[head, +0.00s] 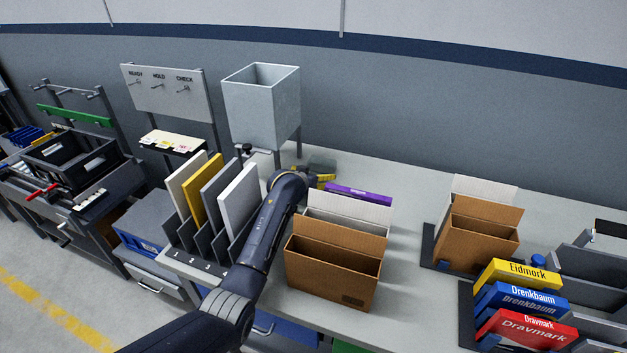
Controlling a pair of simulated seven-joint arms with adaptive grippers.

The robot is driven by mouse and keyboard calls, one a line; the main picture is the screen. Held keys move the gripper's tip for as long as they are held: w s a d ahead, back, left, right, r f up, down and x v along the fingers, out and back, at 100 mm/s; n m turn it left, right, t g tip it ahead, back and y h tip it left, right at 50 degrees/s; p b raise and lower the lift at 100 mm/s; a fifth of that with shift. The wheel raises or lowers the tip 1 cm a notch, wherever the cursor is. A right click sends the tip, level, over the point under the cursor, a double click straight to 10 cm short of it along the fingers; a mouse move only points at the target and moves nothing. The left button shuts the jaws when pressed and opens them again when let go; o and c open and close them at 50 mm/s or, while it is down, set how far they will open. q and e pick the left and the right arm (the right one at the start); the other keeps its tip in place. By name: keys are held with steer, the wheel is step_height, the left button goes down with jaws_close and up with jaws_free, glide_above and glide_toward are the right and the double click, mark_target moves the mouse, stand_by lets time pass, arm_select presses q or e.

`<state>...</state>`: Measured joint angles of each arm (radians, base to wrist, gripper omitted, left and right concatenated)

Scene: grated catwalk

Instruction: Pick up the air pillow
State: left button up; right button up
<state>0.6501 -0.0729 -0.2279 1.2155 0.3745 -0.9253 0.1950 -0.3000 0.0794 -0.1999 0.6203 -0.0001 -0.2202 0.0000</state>
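I cannot make out an air pillow in the head view. A grey open-topped bin (262,108) stands on legs at the back of the bench, and its inside is only partly visible. My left arm reaches in from the lower left, and my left gripper (324,174) is at the back of the bench, just right of the bin's legs. It is small and partly hidden behind my wrist, so I cannot tell whether it is open or holds something. My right gripper is not in view.
An open brown carton (334,270) with a purple item (358,194) behind it stands right of my arm. A slotted rack (207,250) holds several panels on the left. Another carton (475,240) and labelled boxes (522,300) stand on the right. Bench between cartons is clear.

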arm_select(q)
steer(key=c, duration=0.4)
steer(key=shift+c, duration=0.2)
steer(key=shift+r, duration=0.1)
